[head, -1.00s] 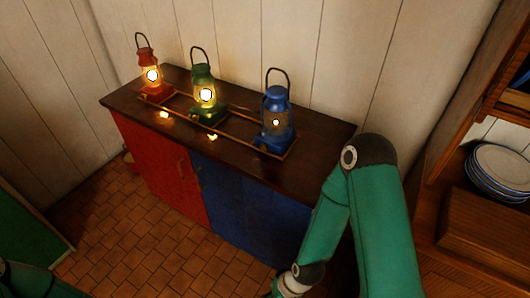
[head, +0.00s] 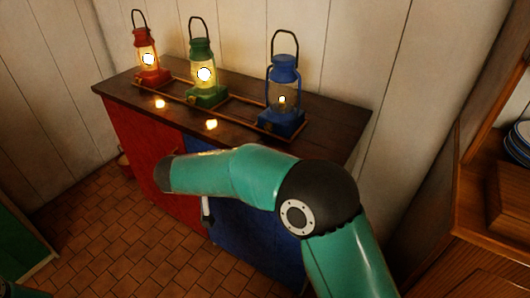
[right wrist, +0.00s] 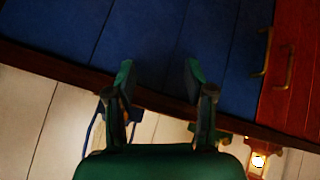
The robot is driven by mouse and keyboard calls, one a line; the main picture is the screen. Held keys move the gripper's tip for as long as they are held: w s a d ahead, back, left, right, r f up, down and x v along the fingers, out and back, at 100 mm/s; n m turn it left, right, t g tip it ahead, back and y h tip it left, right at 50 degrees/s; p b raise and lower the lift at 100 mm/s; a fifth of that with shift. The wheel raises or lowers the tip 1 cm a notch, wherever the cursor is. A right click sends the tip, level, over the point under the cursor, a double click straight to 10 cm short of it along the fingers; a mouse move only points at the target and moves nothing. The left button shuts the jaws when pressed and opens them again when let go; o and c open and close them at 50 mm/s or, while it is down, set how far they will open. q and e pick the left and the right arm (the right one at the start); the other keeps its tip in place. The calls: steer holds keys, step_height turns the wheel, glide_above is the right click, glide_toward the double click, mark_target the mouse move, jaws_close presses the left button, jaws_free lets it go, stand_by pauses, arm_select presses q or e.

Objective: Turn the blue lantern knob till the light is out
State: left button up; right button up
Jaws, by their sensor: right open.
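The blue lantern (head: 284,77) stands upright at the right end of a row on the counter, its wire handle raised. A small flame glows inside it, smaller than the light in the other lanterns. A small brass spot shows low on its front left; I cannot tell whether this is the knob. My right gripper (right wrist: 158,82) is open and empty in the right wrist view, over the blue cabinet front and counter edge.
The lit green lantern (head: 205,85) and lit red lantern (head: 147,62) stand left of the blue one, in a low rack on the dark counter (head: 335,118). Below are the red (head: 150,150) and blue cabinet fronts. A wooden shelf with plates (head: 518,140) stands at right.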

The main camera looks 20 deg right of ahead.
step_height(320, 180, up, 13)
steer(key=m+t+h+b, duration=0.2)
steer(key=m+h, duration=0.2)
steer(key=m, duration=0.2)
glide_toward(267, 128)
steer(key=x, duration=0.8)
steer(key=shift+w+d+f, duration=0.1)
steer(key=shift+w+d, duration=0.05)
arm_select(q)
step_height(267, 128, down, 4)
steer(key=shift+r, duration=0.25)
